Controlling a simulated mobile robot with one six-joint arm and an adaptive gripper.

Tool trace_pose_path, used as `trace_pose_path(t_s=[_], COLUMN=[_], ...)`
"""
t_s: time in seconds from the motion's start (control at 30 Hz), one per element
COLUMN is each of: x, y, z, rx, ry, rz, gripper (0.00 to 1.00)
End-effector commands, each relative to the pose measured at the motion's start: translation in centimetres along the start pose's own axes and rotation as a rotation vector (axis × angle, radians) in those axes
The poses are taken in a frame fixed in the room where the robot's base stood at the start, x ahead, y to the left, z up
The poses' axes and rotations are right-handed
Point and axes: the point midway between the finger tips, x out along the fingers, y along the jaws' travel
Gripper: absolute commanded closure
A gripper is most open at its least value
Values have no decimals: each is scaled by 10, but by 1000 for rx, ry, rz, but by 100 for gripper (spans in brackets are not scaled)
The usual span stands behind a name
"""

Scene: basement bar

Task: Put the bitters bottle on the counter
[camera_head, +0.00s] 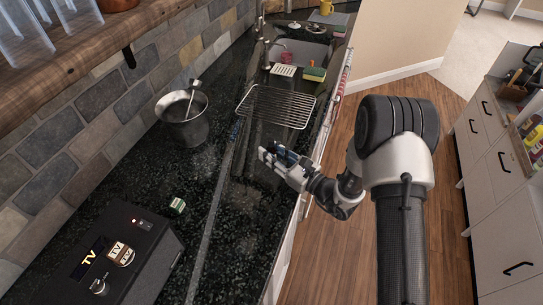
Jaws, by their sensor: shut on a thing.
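My gripper (272,157) is above the dark speckled counter (225,230), just in front of the wire rack, pointing left. It is shut on a small dark thing (286,155), mostly hidden by the fingers. I cannot make out a label, so I cannot tell from this view whether it is the bitters bottle. No other thing on the counter is clearly a bitters bottle.
A metal bucket (183,130) stands near the stone wall. A small green and white item (177,206) lies beside a black box (121,258). The wire rack (275,105) lies before the sink (303,53). Bare counter lies left of and below my gripper.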

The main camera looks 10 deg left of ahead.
Motion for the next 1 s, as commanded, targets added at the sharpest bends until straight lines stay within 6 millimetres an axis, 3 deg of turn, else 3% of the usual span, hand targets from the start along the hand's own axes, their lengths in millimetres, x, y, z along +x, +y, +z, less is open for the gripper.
trace_pose_path(t_s=[0.37,0.4,0.67,1.0], x=[0,0,0,0], y=[0,0,0,0], z=[-7,-7,-6,-5], rx=[-1,-1,-1,-1], ry=[-2,-1,-1,-1], rz=[0,0,0,0], gripper=[100,73,56,55])
